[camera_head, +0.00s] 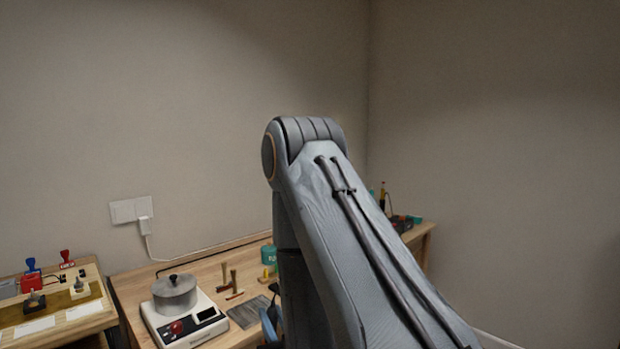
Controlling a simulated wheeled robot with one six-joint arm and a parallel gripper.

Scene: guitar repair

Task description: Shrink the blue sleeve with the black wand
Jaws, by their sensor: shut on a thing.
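I cannot make out the blue sleeve or the black wand in the head view. My own raised arm fills the middle and lower right and hides much of the workbench (237,271). My gripper is not in view, so what it holds does not show. A small blue shape (268,325) shows at the arm's left edge, low in the picture. It is mostly hidden, and I cannot tell what it is.
A hot plate (193,326) with a lidded grey pot (175,295) stands on the bench. Right of it are small wooden-handled tools (230,285), a dark grey mat (248,312) and a teal can (268,256). A second table (60,331) at left holds blue and red clamps.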

